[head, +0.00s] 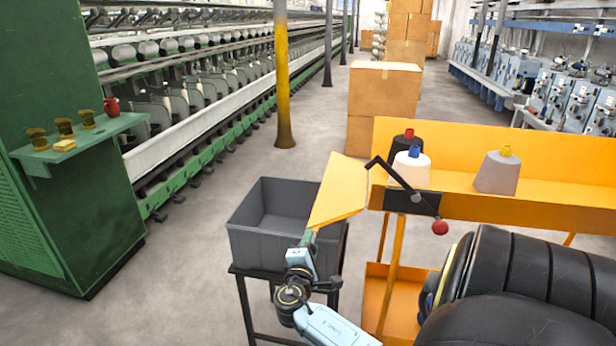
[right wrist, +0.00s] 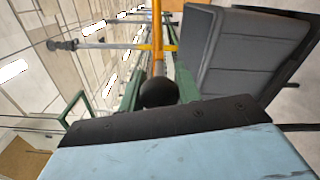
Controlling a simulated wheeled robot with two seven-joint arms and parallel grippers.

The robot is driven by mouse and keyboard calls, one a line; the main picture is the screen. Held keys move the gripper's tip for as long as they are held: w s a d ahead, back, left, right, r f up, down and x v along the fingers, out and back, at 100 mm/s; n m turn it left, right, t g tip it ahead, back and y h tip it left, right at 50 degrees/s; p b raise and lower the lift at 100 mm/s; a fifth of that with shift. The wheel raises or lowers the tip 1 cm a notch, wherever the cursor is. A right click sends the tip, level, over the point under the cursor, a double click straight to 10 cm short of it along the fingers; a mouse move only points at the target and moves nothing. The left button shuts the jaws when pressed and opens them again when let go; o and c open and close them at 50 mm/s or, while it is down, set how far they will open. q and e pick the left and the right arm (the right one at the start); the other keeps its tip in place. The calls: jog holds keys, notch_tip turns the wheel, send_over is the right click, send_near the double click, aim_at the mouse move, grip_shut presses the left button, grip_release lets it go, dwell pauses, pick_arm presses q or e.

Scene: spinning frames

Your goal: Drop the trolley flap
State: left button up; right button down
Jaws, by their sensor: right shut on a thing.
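The orange trolley (head: 520,207) stands at the right in the head view. Its flap (head: 341,194) is a flat orange panel at the trolley's left end. The flap sticks out to the left, with its near corner low beside a grey bin. My right gripper (head: 309,238) is at that near corner and is shut on the flap; the jaws themselves are small and partly hidden. A black lever (head: 393,178) with a red ball (head: 440,228) sits on the trolley's near side by the flap. The right wrist view shows a dark round knob (right wrist: 158,93) ahead of the gripper body. My left gripper is not in view.
The grey bin (head: 250,240) on a dark stand is just left of my right gripper, and shows in the right wrist view (right wrist: 235,55). Several thread cones (head: 497,172) stand on the trolley. Cardboard boxes (head: 384,92) are behind. A green machine (head: 70,200) is at left.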

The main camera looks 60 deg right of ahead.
jog(key=c, duration=1)
grip_release()
jog(key=shift+d, duration=0.1)
jog(key=v, duration=1.3)
jog(key=shift+a+b, duration=0.25)
jog(key=shift+b, duration=0.05)
jog(key=s+a+f+n+g+y, duration=0.1)
jog(key=s+a+f+y, duration=0.15)
jog(key=f, duration=0.65)
jog(key=s+a+f+y, duration=0.1)
jog(key=a+f+y, duration=0.25)
jog(key=f, duration=0.55)
jog(key=s+a+f+n+g+y, duration=0.1)
jog(key=s+a+f+y, duration=0.2)
jog(key=f, duration=0.7)
jog(key=s+a+f+m+g+y, duration=0.1)
jog(key=s+a+f+m+y, duration=0.1)
jog(key=s+f, duration=0.3)
jog(key=s+a+f+m+g+y, duration=0.1)
jog(key=s+a+f+m+y, duration=0.1)
jog(key=s, duration=0.9)
jog(key=s+a+f+m+g+y, duration=0.2)
jog(key=s+a+f, duration=0.3)
jog(key=s+f, duration=0.3)
jog(key=shift+s+f+m+y, duration=0.25)
jog(key=shift+f+m+y, duration=0.1)
jog(key=shift+m+y, duration=0.35)
